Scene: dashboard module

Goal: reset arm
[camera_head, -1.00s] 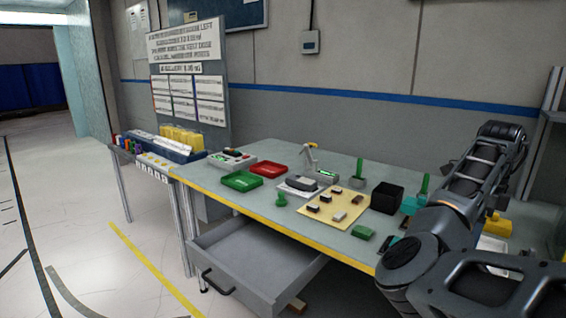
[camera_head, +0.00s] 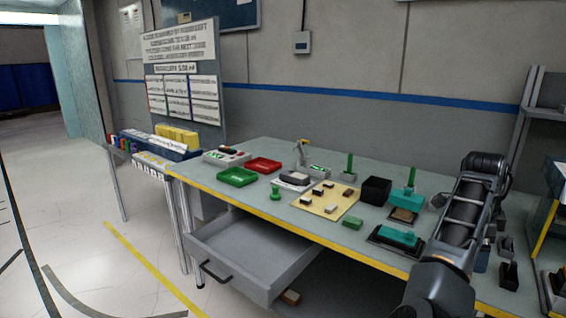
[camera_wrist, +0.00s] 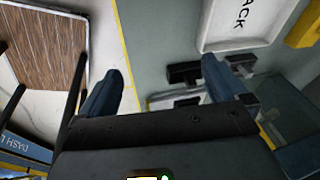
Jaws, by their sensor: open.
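My arm (camera_head: 462,215) is at the right of the head view, raised over the right end of the workbench (camera_head: 330,255). The gripper's fingers are hidden in the head view. In the wrist view my gripper (camera_wrist: 160,85) is open, its two dark blue fingers spread wide with nothing between them. Below it are the bench's yellow edge and pale floor. A white tray with the letters "ACK" (camera_wrist: 240,40) lies beyond the right finger, and a dark block-like part (camera_wrist: 184,74) shows beside that finger.
An open grey drawer (camera_head: 250,250) juts out under the bench front. On the bench are a green tray (camera_head: 237,177), a red tray (camera_head: 263,165), a yellow board with small blocks (camera_head: 328,200), a black box (camera_head: 376,190) and a teal block (camera_head: 398,236). Another rack stands at the right.

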